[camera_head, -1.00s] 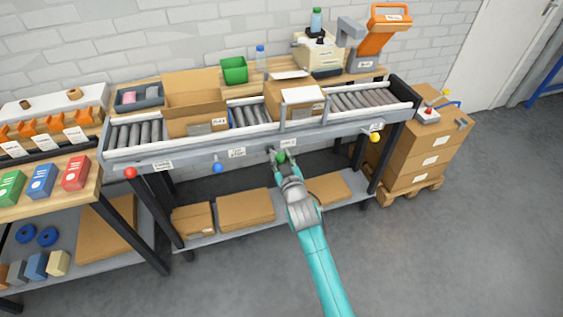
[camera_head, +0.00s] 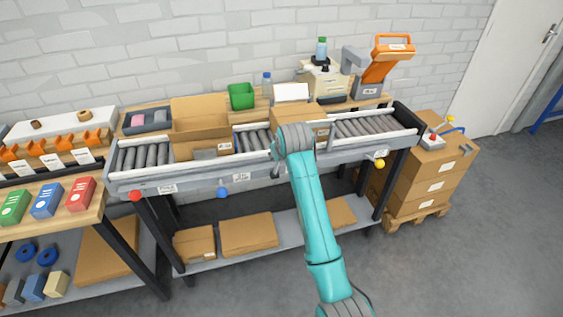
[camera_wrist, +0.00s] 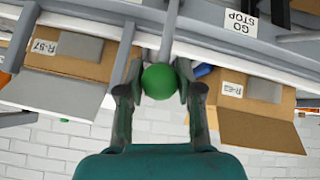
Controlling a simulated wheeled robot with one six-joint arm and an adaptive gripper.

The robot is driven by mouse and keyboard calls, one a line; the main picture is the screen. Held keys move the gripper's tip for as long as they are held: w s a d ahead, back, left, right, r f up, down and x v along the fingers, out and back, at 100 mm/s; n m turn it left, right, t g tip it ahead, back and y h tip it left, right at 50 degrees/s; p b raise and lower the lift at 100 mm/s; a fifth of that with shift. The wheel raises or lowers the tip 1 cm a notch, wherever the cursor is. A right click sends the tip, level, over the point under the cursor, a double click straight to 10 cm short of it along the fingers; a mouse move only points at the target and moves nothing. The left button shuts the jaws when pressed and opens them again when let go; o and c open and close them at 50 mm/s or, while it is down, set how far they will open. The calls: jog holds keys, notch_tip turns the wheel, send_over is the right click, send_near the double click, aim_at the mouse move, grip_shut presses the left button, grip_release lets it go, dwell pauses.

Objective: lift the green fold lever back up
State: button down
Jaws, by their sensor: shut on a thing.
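The green ball knob of the fold lever (camera_wrist: 160,82) sits between the two dark fingers of my gripper (camera_wrist: 160,92) in the wrist view. The fingers are shut on it from both sides. A grey rod runs from the knob towards the top of that view, along the conveyor's side. In the head view my arm's grey wrist is in front of the conveyor rail and hides the knob and the fingers.
The roller conveyor (camera_head: 140,182) carries an open carton (camera_head: 200,120) on the left and another carton (camera_head: 300,113) behind my wrist. Red (camera_head: 135,195), blue (camera_head: 222,192) and yellow (camera_head: 379,163) ball knobs hang along its front. Open floor lies in front.

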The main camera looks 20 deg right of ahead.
jog(key=shift+w+r+g, duration=0.1)
jog(key=shift+w+g, duration=0.3)
jog(key=shift+w, duration=0.3)
jog(key=shift+w+r, duration=0.15)
jog(key=shift+w, duration=0.55)
jog(key=c, duration=0.7)
grip_release()
jog(key=shift+c, duration=0.2)
jog(key=v, duration=1.2)
